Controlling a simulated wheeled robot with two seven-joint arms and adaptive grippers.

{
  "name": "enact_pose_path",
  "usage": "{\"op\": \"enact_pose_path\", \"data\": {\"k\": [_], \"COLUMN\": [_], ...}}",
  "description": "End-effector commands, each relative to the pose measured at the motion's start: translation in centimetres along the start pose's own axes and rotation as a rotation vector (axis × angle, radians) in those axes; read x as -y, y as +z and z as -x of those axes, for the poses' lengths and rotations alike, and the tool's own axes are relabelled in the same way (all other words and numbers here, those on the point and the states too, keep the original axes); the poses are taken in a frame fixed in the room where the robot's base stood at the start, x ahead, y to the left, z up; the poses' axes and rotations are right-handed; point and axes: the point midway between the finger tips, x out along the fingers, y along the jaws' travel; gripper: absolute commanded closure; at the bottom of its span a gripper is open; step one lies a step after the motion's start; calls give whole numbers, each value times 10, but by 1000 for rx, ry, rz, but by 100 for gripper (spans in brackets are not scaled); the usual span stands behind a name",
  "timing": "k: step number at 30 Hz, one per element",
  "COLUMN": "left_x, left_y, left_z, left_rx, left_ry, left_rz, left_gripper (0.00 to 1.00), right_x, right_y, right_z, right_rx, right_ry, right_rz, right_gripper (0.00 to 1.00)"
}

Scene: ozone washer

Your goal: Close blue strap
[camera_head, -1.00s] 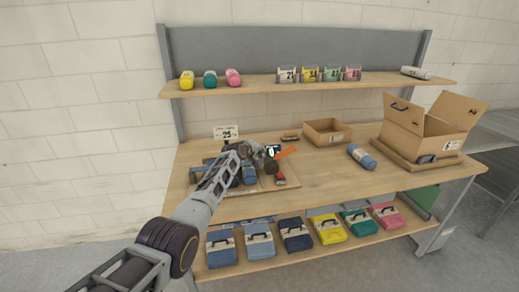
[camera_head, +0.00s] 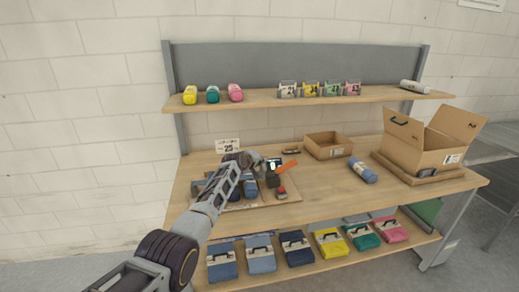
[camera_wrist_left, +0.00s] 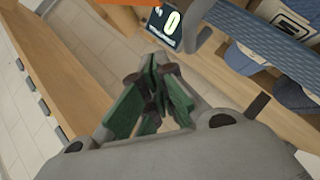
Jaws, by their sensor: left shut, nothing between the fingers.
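My left gripper (camera_head: 272,180) reaches over the tray on the middle worktop in the head view. In the left wrist view its green-padded fingers (camera_wrist_left: 152,92) are shut and empty. Blue folded fabric pieces (camera_head: 250,187) lie on the tray, partly hidden by my arm. In the wrist view a blue ribbed band (camera_wrist_left: 265,42) runs across the upper right, beyond the fingers and apart from them. I cannot tell whether this band is the strap, or whether it is fastened. My right gripper is not in view.
A small dark display (camera_wrist_left: 165,27) and an orange piece (camera_head: 287,166) are close to the gripper. A blue roll (camera_head: 362,171), a small open box (camera_head: 327,146) and a large open carton (camera_head: 418,150) stand to the right. The worktop front (camera_head: 340,195) is bare.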

Motion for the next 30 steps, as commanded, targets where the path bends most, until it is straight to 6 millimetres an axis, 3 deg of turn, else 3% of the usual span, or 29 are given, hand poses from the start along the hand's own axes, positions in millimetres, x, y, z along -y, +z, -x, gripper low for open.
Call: {"op": "enact_pose_path", "data": {"k": [9, 30], "left_x": [-15, -30], "left_y": [-12, -6], "left_z": [10, 36], "left_rx": [-1, -1], "left_ry": [0, 2], "left_rz": [0, -1], "left_gripper": [100, 100], "right_x": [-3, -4], "right_y": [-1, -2], "right_z": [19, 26], "right_rx": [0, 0], "right_ry": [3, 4], "right_rz": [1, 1], "right_gripper": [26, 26]}}
